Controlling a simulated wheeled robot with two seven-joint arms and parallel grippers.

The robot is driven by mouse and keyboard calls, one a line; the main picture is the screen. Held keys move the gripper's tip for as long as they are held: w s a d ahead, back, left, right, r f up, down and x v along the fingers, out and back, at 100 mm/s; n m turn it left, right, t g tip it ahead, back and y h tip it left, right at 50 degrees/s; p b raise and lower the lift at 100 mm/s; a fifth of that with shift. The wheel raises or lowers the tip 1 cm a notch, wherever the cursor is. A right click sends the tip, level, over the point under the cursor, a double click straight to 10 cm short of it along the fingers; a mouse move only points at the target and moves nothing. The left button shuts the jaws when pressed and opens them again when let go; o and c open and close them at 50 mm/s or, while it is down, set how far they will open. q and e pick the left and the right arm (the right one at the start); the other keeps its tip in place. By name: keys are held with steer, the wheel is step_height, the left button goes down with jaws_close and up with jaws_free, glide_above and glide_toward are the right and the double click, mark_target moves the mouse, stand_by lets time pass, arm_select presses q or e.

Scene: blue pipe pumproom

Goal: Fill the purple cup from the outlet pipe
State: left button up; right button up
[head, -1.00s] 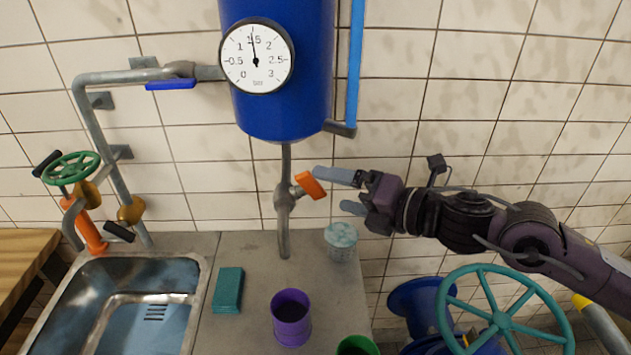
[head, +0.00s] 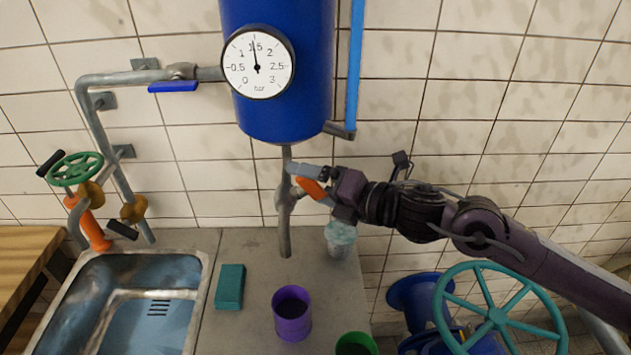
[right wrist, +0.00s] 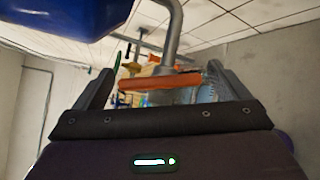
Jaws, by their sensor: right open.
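The purple cup (head: 291,318) stands upright on the grey counter, in front of the outlet pipe (head: 286,235). The pipe comes down from the blue tank (head: 285,110) and carries a valve with an orange handle (head: 311,187). My right gripper (head: 309,184) is open at the handle, its fingers on either side of it. In the right wrist view the orange handle (right wrist: 160,82) lies across the space between the two fingers. I cannot tell whether the fingers touch it. My left gripper is in neither view.
A pale blue-green patterned container (head: 340,240) stands right of the pipe. A teal block (head: 229,288) and a green cup (head: 356,345) are on the counter (head: 245,250). A metal sink (head: 180,268) is at left. A teal handwheel (head: 497,315) stands at lower right.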

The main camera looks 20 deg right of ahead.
steer(key=c, duration=1)
steer(key=shift+r+p, duration=0.15)
steer(key=shift+p, duration=0.15)
steer(key=m+h+p, duration=0.1)
steer(key=m+p, duration=0.1)
steer(key=p, duration=0.1)
steer(key=shift+a+r+m+g+h+p, duration=0.1)
steer(key=shift+r+m+g+h+p, duration=0.2)
steer(key=shift+h, duration=0.1)
steer(key=shift+f+p, duration=0.15)
steer(key=shift+p, duration=0.15)
steer(key=shift+f+m+h, duration=0.3)
steer(key=shift+m, duration=0.1)
steer(key=o, duration=1)
